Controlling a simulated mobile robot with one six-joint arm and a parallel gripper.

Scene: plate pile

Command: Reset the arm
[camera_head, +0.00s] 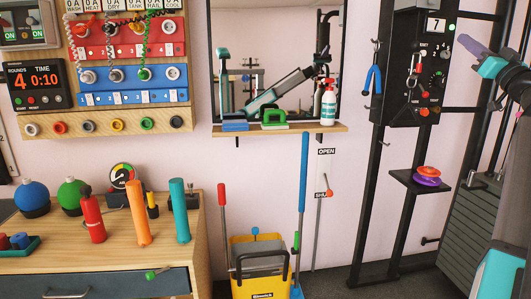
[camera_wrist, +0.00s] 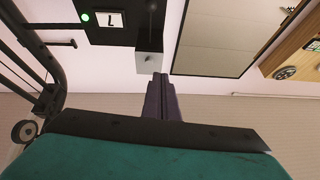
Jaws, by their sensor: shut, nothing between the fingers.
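My gripper (camera_head: 466,42) is raised at the upper right of the head view, with purple fingers and a teal body. Its fingers are shut with nothing between them. In the wrist view the closed fingers (camera_wrist: 160,80) point away from the camera, and the scene appears upside down. In the head view an orange plate (camera_head: 428,171) lies on a purple plate (camera_head: 426,181), stacked on a small dark shelf (camera_head: 405,178) on the rack. My gripper is well above this pile and apart from it.
A black panel (camera_head: 407,95) showing 7 hangs on the rack left of my gripper. A mirror (camera_head: 255,55) with a wooden ledge (camera_head: 222,131) is farther left. A yellow mop bucket (camera_head: 258,280) stands below. A wooden cabinet (camera_head: 60,268) holding several coloured objects is at the lower left.

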